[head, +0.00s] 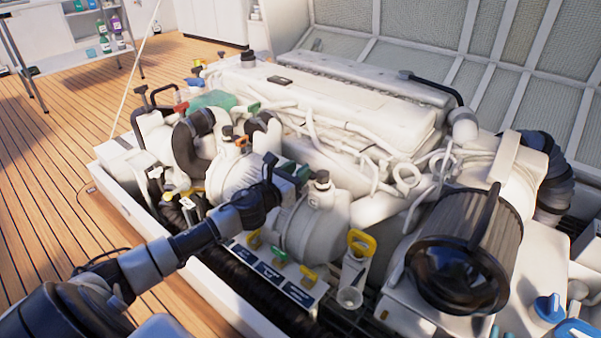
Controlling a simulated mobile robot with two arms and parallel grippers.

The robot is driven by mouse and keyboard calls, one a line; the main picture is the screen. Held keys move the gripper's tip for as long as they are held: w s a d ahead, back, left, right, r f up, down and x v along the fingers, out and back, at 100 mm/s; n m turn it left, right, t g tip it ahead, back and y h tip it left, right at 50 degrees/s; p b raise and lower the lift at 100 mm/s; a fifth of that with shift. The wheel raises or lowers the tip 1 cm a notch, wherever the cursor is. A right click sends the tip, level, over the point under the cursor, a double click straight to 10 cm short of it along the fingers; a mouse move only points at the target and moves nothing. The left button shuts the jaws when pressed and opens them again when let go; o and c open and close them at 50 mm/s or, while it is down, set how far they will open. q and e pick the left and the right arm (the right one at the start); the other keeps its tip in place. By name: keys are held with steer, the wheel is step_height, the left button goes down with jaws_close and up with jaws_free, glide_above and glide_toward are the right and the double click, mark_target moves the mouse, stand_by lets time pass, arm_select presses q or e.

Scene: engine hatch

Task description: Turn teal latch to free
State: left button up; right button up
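My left gripper (279,174) reaches in from the lower left over the white engine. Its tips are small and dark here, beside a small dark teal-green piece (298,171), which looks like the latch. The gripper partly covers this piece, and I cannot tell whether the fingers are around it or only next to it. The piece lies just above a white rounded canister (312,222) with a black cap (322,176). My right gripper is not in view.
Yellow handles (361,243) and a green handle (309,273) stand near the front. A large dark ribbed cylinder (470,250) is at the right. Farther back are a green-handled valve (253,107) and a pale green item (212,101). Wooden floor (50,190) lies left.

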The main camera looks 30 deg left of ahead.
arm_select(q)
steer(key=shift+w, duration=0.75)
